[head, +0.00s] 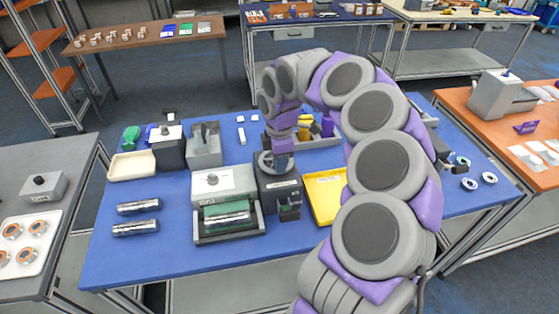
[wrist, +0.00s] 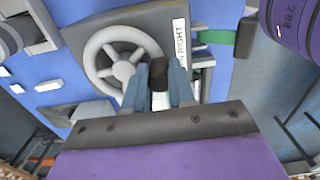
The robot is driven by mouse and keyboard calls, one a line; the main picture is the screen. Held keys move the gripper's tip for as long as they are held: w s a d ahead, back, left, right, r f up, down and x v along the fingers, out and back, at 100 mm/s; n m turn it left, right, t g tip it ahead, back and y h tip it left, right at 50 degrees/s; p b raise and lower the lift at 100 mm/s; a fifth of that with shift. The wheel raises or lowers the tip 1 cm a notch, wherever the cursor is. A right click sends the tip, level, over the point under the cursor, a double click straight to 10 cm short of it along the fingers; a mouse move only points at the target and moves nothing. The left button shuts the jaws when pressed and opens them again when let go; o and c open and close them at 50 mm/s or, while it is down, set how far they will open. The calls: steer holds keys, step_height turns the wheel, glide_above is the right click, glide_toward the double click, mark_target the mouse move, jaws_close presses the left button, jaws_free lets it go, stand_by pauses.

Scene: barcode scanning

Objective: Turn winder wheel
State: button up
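The winder is a dark box (head: 279,197) on the blue table, right of a light grey machine. Its light grey spoked wheel (wrist: 122,62) faces up and fills the upper left of the wrist view; in the head view my gripper hides part of it. A dark crank knob (wrist: 159,72) stands at the wheel's right side. My gripper (wrist: 159,88) points down over the winder, its two blue-grey fingers on either side of the knob. The knob fills most of the gap, but I cannot tell whether the fingers press on it. In the head view, my gripper (head: 283,150) is above the winder.
The light grey machine (head: 224,185) with a green roller stands left of the winder. A yellow tray (head: 326,197) lies close on the right. Metal cylinders (head: 137,208) lie at the left. Grey boxes (head: 204,146) stand behind. The front table strip is clear.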

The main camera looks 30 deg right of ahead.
jaws_close()
steer(key=shift+a+r+m, duration=0.1)
steer(key=shift+m, duration=0.2)
